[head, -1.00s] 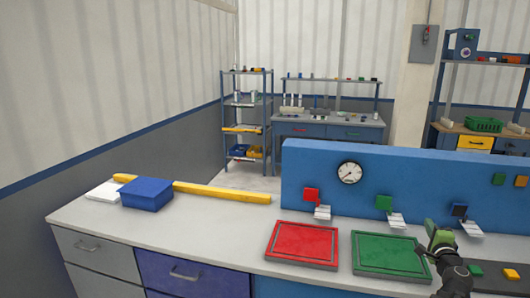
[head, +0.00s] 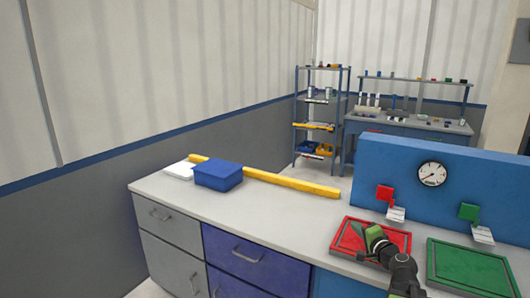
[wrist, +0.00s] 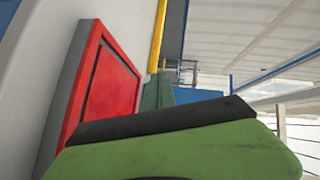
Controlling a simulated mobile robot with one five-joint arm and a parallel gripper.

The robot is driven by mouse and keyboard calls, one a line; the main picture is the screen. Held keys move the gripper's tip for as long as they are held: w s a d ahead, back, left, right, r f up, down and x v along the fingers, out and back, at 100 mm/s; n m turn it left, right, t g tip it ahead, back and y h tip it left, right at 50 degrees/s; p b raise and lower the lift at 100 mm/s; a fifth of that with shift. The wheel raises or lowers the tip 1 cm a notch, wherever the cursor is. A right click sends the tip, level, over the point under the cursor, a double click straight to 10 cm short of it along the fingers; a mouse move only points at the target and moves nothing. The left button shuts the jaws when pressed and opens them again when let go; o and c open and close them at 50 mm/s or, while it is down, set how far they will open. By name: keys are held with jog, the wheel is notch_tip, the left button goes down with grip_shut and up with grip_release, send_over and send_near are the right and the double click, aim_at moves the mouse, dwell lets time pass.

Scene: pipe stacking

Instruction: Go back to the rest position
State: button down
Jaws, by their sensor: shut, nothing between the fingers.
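My gripper (head: 364,231) shows at the lower right of the head view, green and dark, in front of the red tray. It is shut and empty. In the wrist view its green finger with a dark pad (wrist: 165,123) fills the lower part. The red tray (head: 342,241) lies on the worktop and is partly hidden by my gripper and arm; it also shows at the left of the wrist view (wrist: 112,78). The green tray (head: 470,270) lies to its right on the worktop.
A blue panel (head: 460,165) with a round gauge (head: 432,174) stands behind the trays. A blue box (head: 218,175), a white block (head: 179,171) and a long yellow bar (head: 290,182) lie at the left and back of the worktop (head: 260,218). The worktop's front middle is clear.

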jog(key=a+f+n+g+y, duration=0.1)
jog(key=a+f, duration=0.1)
jog(key=a, duration=0.3)
jog(key=a+f+n+g+y+b, duration=0.1)
jog(key=a+f+n, duration=0.1)
jog(key=a, duration=0.3)
jog(key=a+f+n+g+y, duration=0.1)
jog(key=a+f+n, duration=0.1)
jog(key=a, duration=0.3)
jog(key=shift+w+f, duration=0.3)
jog(key=shift+w, duration=0.05)
jog(key=s+a+f+n+g+y+b, duration=0.1)
jog(key=s+a+f+n+g, duration=0.2)
jog(key=a+f, duration=0.3)
jog(key=s+a+f+n+g+b, duration=0.1)
jog(key=s+a+f+n+g, duration=0.25)
jog(key=a, duration=0.45)
jog(key=s+d+f+n+g+h, duration=0.2)
jog(key=s+d+f+g+h, duration=0.5)
jog(key=s, duration=0.4)
notch_tip(320, 180, up, 17)
jog(key=s+y+p, duration=0.1)
jog(key=p, duration=1.6)
jog(key=shift+d+t, duration=0.35)
jog(key=shift+s, duration=0.1)
